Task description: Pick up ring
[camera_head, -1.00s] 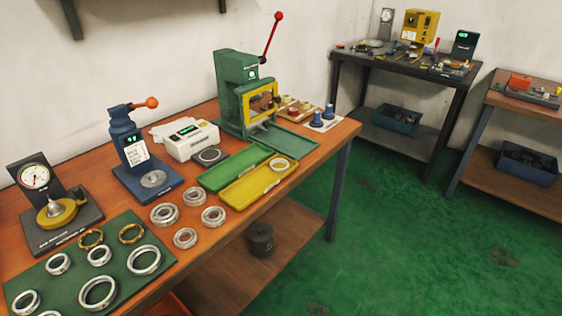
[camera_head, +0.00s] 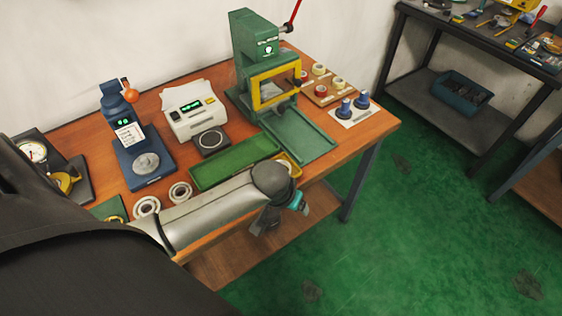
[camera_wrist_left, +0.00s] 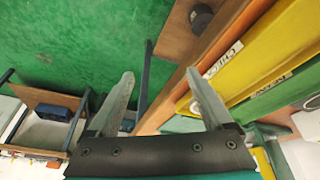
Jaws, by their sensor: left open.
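Two steel bearing rings, one larger (camera_head: 146,206) and one smaller (camera_head: 180,191), lie on the orange bench top at the lower left of the head view. My left arm reaches across the bench's front edge and hides other rings there. It covers most of the yellow tray (camera_head: 292,166); I cannot make out a ring in it. The tray also shows at the right of the left wrist view (camera_wrist_left: 242,55). My left gripper (camera_wrist_left: 159,75) is open and empty, beside the bench edge with floor below its fingers. My right gripper is not seen.
A green tray (camera_head: 235,163) lies behind my arm. Blue knobs (camera_head: 344,107) sit at the right end. Open floor lies right of the bench.

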